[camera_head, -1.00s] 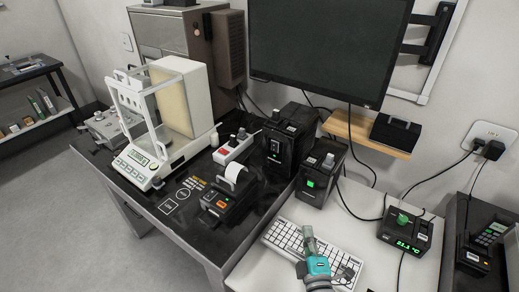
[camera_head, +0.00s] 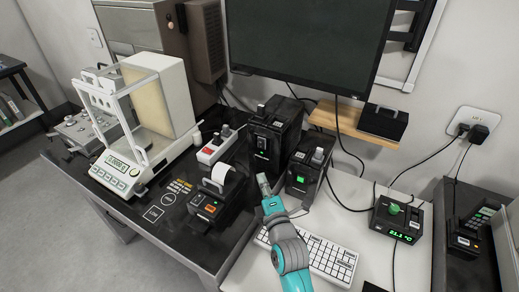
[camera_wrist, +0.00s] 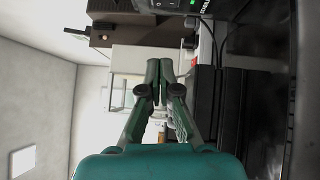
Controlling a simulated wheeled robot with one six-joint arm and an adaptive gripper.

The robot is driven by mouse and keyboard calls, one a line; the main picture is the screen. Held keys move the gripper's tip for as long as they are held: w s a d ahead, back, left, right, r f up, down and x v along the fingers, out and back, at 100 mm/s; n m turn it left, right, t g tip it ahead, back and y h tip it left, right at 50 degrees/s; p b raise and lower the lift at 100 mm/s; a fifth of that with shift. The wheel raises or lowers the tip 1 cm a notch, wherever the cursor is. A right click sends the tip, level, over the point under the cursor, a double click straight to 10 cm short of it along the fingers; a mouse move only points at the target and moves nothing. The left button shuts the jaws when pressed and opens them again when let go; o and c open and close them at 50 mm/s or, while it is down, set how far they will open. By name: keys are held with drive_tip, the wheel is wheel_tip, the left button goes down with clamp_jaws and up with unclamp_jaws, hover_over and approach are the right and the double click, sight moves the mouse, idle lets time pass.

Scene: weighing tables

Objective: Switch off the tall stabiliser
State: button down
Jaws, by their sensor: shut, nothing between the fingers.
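The tall stabiliser (camera_head: 281,123) is the higher of two black boxes below the screen in the head view. Its front has a switch panel with a small pale green light (camera_head: 262,142) and a knob on top. My gripper (camera_head: 263,181) is shut and empty. It is low in front of the tall stabiliser, below its switch in the picture and apart from it. In the wrist view the closed fingers (camera_wrist: 160,68) point ahead and touch nothing. A black box with a green-lit switch (camera_wrist: 231,4) is cut off at that view's top; I cannot tell which stabiliser it is.
A shorter black stabiliser (camera_head: 304,173) with a green light stands just right of my gripper. A label printer (camera_head: 207,207) is to its left and a keyboard (camera_head: 333,257) lies beneath my arm.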

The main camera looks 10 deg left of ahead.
approach(258, 141)
drive_tip(key=w+a, duration=0.2)
drive_tip(key=a, duration=0.2)
drive_tip(key=shift+w+d+r, duration=0.1)
drive_tip(key=shift+w+d, duration=0.15)
drive_tip(key=shift+w, duration=0.7)
drive_tip(key=shift+w+d, duration=0.3)
drive_tip(key=shift+w, duration=0.6)
drive_tip(key=shift+w+d+r, duration=0.1)
drive_tip(key=shift+w, duration=0.1)
